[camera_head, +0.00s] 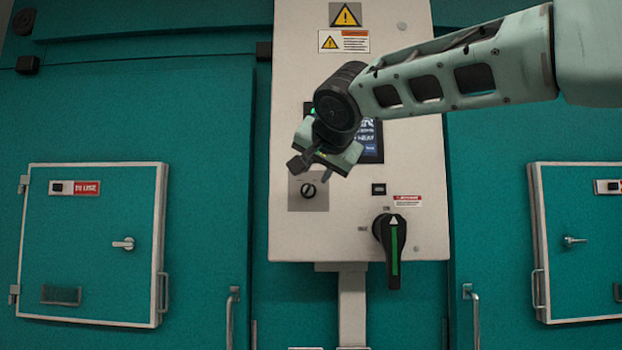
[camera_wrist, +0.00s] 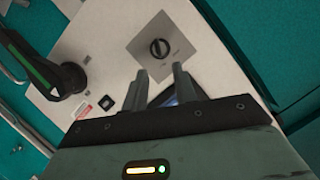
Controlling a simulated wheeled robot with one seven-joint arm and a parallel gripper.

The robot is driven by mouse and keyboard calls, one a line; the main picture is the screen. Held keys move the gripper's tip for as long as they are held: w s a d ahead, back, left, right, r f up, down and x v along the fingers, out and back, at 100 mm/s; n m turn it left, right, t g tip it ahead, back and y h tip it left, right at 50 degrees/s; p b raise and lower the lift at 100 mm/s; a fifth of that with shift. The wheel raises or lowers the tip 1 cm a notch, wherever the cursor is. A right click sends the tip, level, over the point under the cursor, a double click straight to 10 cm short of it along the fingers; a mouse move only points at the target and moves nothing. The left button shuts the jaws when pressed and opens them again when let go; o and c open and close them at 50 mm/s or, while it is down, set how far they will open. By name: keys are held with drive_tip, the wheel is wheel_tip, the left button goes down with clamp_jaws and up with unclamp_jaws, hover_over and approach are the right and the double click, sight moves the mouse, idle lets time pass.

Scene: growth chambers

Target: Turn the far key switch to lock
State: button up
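A key switch (camera_head: 308,190) with a round black knob sits on a square grey plate at the lower left of the pale control panel. It also shows in the wrist view (camera_wrist: 160,48), near the top middle, just beyond my fingertips. My gripper (camera_head: 313,173) is in front of the panel, slightly above the switch in the head view. In the wrist view my gripper (camera_wrist: 159,72) has its two fingers apart with nothing between them. The fingers look apart from the knob. The switch's markings are too small to read.
A large black rotary handle (camera_head: 393,245) with a green stripe sticks out at the panel's lower right. A dark screen (camera_head: 369,142) is partly hidden behind my arm. Teal doors with handles flank the control panel (camera_head: 432,190). A small hatch (camera_head: 90,270) is at left.

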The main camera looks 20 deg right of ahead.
sight(308, 190)
drive_tip(key=p+x, duration=0.2)
drive_tip(key=x, duration=0.5)
drive_tip(key=shift+w+f, duration=0.15)
clamp_jaws()
